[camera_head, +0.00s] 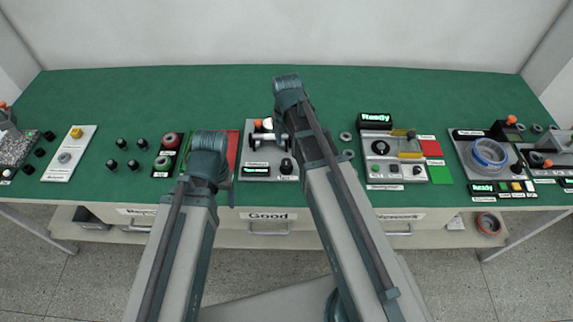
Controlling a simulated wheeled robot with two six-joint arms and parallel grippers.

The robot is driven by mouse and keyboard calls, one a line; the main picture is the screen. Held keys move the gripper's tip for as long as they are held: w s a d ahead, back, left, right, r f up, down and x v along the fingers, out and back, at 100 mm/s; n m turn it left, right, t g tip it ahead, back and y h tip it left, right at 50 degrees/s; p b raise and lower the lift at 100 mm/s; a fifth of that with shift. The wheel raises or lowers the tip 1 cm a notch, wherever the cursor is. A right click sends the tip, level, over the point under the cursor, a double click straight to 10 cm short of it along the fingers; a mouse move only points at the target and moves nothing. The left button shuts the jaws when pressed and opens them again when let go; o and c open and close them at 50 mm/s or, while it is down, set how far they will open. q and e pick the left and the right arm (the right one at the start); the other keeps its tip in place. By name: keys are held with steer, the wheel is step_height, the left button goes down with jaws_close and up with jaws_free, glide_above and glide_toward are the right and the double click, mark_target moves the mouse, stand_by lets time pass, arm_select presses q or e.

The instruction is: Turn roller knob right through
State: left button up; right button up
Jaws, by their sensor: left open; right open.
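I cannot tell for sure which part is the roller knob. A grey device (262,177) at the middle of the bench has an orange-topped part (258,124) and a black knob (287,165). My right arm partly covers its right side. To its right, another grey device (376,171) with a "Ready" display (376,118) has a round black knob (380,147) and a yellow part. My two arms rise from the bottom, the left ending over the left-middle of the bench, the right reaching further back. Neither gripper's fingers can be made out; they are hidden behind the arms.
The green bench top (180,90) is clear along the back. A blue ring (489,153) sits on a device at right. Several black knobs and a white plate (68,160) with a yellow button are at left. Drawers, one labelled "Good" (266,216), line the front.

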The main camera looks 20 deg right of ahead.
mark_target(287, 161)
step_height(287, 161, down, 8)
steer(key=b, duration=0.6)
steer(key=shift+r+b, duration=0.15)
steer(key=shift+b, duration=0.15)
jaws_close()
